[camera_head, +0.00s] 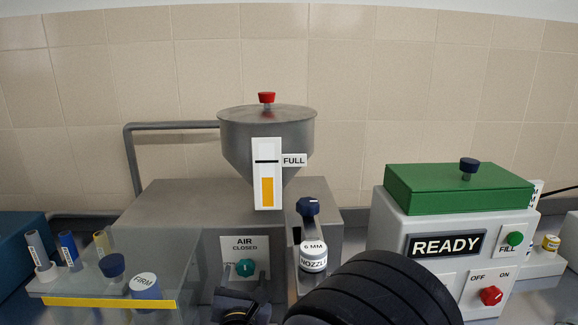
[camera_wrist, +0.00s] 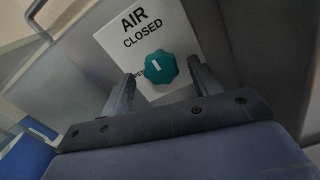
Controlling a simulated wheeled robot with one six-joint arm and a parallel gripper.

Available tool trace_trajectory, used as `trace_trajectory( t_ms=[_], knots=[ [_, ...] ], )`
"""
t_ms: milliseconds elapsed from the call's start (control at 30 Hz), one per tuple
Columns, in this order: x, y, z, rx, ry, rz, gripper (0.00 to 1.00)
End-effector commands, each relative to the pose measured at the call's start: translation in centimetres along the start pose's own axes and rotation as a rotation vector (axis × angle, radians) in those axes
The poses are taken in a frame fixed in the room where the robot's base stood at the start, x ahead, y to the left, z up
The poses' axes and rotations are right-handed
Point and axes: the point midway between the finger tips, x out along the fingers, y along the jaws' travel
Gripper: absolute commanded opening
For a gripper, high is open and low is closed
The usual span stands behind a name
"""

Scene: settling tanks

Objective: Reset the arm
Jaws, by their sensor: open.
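My gripper (camera_wrist: 161,80) is open, with its two dark fingers pointing at the AIR panel (camera_wrist: 122,30) in the wrist view. The teal AIR knob (camera_wrist: 161,67) shows between and just beyond the fingertips, and no contact can be seen. The panel reads AIR CLOSED. In the head view, my gripper (camera_head: 241,299) is at the bottom edge, below the teal knob (camera_head: 245,268) on the grey machine's front. My dark ribbed arm covers the lower right of centre. Nothing shows in the jaws.
A hopper (camera_head: 266,130) marked FULL stands on the machine. A clear-topped rack (camera_head: 110,303) with several vials is at left. A READY box (camera_head: 445,243) with a green lid stands right.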

Motion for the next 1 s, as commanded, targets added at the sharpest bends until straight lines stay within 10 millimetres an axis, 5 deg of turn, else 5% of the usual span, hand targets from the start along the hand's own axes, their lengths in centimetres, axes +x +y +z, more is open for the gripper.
trace_trajectory(
  t_ms=[100,1000],
  knots=[
    [2.0,-0.1,0.1,-0.003,0.000,-0.004,0.59],
    [1.6,-0.1,-0.3,-0.024,-0.002,-0.001,0.59]
  ],
)
